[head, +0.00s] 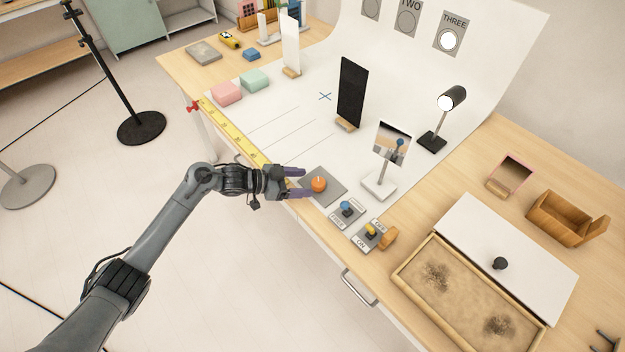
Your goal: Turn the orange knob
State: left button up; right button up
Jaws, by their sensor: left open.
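The orange knob (319,184) is round and sits on a dark grey square plate (334,179) near the table's front edge. My left gripper (301,183) comes in from the left at table height with its purple-tipped fingers apart. The fingertips are just left of the knob, one at the far side and one at the near side. I cannot tell whether either finger touches the knob. My right gripper is not clearly shown; only a dark piece shows at the bottom right corner.
A blue knob (347,208) and a yellow knob (370,230) on labelled plates lie to the right. A small mirror (391,143) on a white stand is behind them. A yellow ruler strip (232,132) runs along the front edge. A sand tray (468,298) lies at the right.

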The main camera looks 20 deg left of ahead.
pick_arm(q)
jog(key=v, duration=0.4)
jog(key=shift+s+a+r+p, duration=0.1)
jog(key=shift+s+a+p, duration=0.1)
jog(key=shift+p, duration=0.15)
jog(key=shift+a, duration=0.1)
